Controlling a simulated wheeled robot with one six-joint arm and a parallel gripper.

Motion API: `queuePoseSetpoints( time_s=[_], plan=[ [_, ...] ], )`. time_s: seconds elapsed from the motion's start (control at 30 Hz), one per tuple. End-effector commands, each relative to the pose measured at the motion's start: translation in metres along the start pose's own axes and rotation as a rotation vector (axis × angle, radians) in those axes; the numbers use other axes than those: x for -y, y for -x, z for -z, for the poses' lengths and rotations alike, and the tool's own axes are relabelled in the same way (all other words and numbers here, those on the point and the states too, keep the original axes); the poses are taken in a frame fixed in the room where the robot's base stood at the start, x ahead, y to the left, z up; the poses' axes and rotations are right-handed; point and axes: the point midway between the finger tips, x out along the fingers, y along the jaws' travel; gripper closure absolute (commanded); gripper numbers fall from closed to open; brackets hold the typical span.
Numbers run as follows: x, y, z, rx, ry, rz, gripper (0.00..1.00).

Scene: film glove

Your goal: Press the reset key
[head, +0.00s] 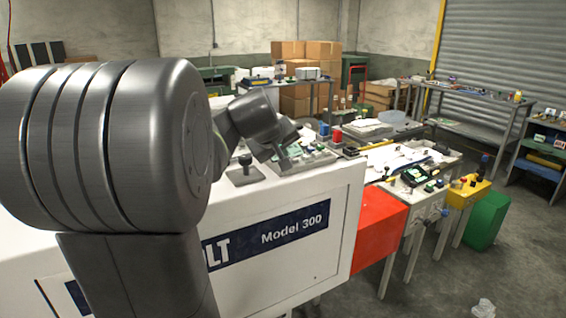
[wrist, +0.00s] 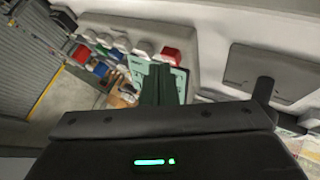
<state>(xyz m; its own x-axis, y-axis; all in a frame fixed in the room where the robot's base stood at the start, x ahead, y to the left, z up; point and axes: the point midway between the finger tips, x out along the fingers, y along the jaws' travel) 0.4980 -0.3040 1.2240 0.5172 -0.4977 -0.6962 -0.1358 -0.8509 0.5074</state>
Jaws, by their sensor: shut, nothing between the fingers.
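My gripper (head: 285,160) is shut and empty over the top of the white machine marked Model 300 (head: 290,238). In the wrist view, its dark closed fingers (wrist: 161,78) point at a light green panel (wrist: 137,68) and cover part of it. A red key (wrist: 171,57) is just beyond the fingertips, with white keys (wrist: 143,48) to its left. I cannot read any label, so I cannot tell which key is the reset key. Contact between the fingertips and the panel cannot be made out.
A dark block with a knob (head: 245,171) stands on the machine left of my gripper. Red and blue pieces (head: 337,133) stand beyond it. A red box (head: 379,230) and cluttered worktables lie to the right. The concrete floor (head: 420,295) at the lower right is mostly clear.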

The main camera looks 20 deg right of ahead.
Motion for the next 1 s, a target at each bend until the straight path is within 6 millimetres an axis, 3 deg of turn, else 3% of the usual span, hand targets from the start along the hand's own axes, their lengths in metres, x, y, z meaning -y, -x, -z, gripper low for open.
queuePoseSetpoints(
  time_s=[0.47,1.0],
  plan=[
    [0.001,-0.001,-0.001,0.001,0.0,0.001,1.0],
    [-0.007,0.01,0.007,0.001,0.0,0.001,1.0]
  ],
)
